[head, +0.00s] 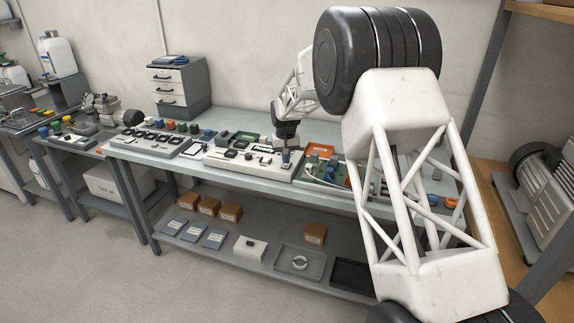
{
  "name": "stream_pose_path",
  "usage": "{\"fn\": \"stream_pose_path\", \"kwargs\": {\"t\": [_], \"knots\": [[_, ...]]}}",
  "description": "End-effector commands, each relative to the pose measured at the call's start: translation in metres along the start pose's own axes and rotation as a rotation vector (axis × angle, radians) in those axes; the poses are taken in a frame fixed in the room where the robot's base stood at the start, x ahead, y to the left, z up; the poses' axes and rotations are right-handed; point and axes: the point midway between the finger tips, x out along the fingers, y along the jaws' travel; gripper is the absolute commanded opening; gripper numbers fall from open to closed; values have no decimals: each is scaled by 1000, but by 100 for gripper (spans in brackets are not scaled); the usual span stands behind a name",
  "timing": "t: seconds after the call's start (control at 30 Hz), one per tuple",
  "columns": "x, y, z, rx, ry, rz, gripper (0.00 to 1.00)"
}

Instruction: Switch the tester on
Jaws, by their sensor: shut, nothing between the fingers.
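A pale flat unit with dark switches and small parts on its top (222,162) lies on the grey workbench and looks like the tester; I cannot be sure at this size. My gripper (287,148) points down just above the right end of this unit. A small blue part (286,157) shows right below the fingertips; I cannot tell whether they touch it. My gripper looks shut and empty. The tester's switch and its position are too small to make out.
A row of dark parts on a pale base (150,140) lies to the left. A grey drawer cabinet (178,88) stands behind. Boxes (208,205) and trays (300,262) fill the lower shelf.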

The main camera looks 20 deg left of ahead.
Motion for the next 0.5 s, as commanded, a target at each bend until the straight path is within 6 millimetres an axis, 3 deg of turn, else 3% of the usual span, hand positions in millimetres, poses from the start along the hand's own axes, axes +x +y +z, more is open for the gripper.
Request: {"fn": "stream_pose_path", "kwargs": {"t": [0.5], "knots": [[-30, 0, 0, 0, 1, 0, 0]]}}
